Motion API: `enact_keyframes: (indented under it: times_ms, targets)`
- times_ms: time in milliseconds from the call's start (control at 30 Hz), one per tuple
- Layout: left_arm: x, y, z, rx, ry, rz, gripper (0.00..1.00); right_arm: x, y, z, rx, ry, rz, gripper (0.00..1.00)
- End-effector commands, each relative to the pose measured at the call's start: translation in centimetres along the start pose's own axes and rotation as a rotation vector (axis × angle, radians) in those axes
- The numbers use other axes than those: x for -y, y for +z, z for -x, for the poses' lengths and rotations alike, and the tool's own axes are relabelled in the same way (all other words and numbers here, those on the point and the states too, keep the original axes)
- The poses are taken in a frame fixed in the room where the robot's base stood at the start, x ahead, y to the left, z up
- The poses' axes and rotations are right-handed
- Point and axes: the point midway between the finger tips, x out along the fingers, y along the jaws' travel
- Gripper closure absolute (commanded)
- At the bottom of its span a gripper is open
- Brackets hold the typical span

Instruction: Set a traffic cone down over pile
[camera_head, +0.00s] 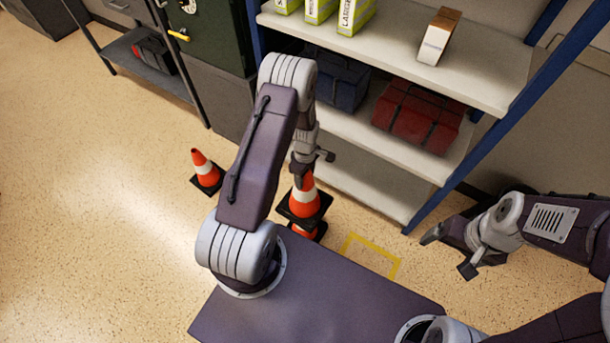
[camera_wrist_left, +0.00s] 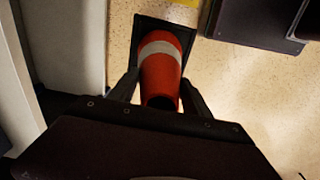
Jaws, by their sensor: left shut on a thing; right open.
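An orange cone (camera_head: 306,187) with a white band and black square base is upright in my left gripper (camera_head: 310,168), which is shut on its upper part. In the left wrist view the cone (camera_wrist_left: 160,78) sits between the two fingers of the gripper (camera_wrist_left: 160,100). Directly below the held cone in the head view is the pile (camera_head: 303,232), showing an orange piece and a black base on the floor. The held cone hides most of it, and I cannot tell whether they touch. My right gripper (camera_head: 449,254) is open and empty at the right.
Another cone (camera_head: 204,171) stands alone on the floor to the left. A yellow floor marking (camera_head: 386,253) lies right of the pile. The shelf unit (camera_head: 375,188), with bags and boxes, stands close behind. Open floor (camera_head: 100,230) is at the left.

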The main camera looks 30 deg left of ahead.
Motion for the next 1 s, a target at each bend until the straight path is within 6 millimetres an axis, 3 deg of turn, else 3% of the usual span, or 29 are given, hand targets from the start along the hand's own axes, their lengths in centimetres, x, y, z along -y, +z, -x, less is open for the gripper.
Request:
enact_keyframes:
  times_ms: [1000]
  targets:
    - [0.0, 0.0, -9.5, 0.0, 0.0, 0.0, 1.0, -0.2, 0.8, -8.2, 0.0, 0.0, 0.0, 0.13]
